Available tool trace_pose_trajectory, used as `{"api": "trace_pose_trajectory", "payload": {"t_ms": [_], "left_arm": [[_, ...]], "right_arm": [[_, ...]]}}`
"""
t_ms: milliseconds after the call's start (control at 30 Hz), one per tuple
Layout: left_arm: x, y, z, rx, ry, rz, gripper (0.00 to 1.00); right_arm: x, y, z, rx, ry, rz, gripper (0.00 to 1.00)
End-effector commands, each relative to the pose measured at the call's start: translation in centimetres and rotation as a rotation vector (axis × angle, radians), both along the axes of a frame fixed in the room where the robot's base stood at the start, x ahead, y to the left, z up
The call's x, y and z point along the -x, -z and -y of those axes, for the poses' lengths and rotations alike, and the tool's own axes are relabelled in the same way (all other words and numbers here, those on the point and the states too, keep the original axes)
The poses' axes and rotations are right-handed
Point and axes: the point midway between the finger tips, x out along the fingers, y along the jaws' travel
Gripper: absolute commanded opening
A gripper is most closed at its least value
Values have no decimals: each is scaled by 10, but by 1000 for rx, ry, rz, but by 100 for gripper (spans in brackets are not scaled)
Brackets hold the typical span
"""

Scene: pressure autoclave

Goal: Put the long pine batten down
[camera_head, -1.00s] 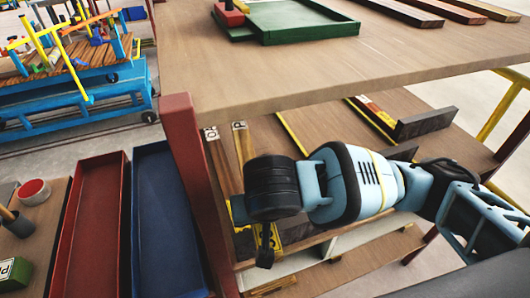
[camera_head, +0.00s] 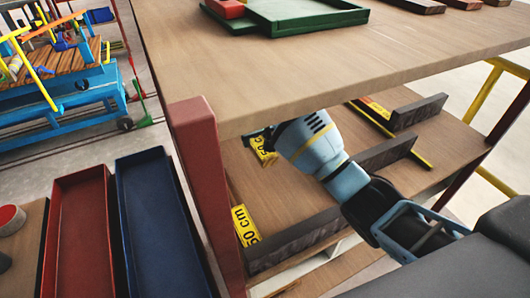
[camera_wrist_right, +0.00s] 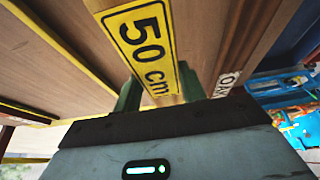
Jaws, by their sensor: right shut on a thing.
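The long pine batten (camera_wrist_right: 150,45) carries a yellow "50 cm" label. In the right wrist view it runs between the two fingers of my right gripper (camera_wrist_right: 160,95), which is shut on it. In the head view my right gripper (camera_head: 262,143) reaches in under the upper board, above the lower wooden shelf (camera_head: 290,195). Part of a yellow label shows beside it there. The upper board hides most of the batten, so I cannot tell whether it touches the shelf. My left gripper is not in view.
Dark dividers (camera_head: 295,240) stand on the lower shelf. A red post (camera_head: 205,190) stands close to the left of my right gripper. The upper board (camera_head: 330,55) overhangs it. Red (camera_head: 75,240) and blue (camera_head: 160,230) trays lie left. An "OAK" piece (camera_wrist_right: 228,82) lies close by.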

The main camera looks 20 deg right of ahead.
Motion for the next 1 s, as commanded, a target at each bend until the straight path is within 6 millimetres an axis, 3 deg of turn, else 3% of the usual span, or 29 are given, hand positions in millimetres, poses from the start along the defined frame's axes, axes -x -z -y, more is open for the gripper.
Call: {"api": "trace_pose_trajectory", "payload": {"t_ms": [200,333,600,1000], "left_arm": [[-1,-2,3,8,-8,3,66],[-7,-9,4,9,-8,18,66],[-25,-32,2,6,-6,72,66],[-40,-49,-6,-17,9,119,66]], "right_arm": [[-1,0,2,-2,-6,7,8],[11,-1,8,-1,-4,9,8],[59,1,31,0,-4,13,8],[130,9,63,0,-4,12,8]]}}
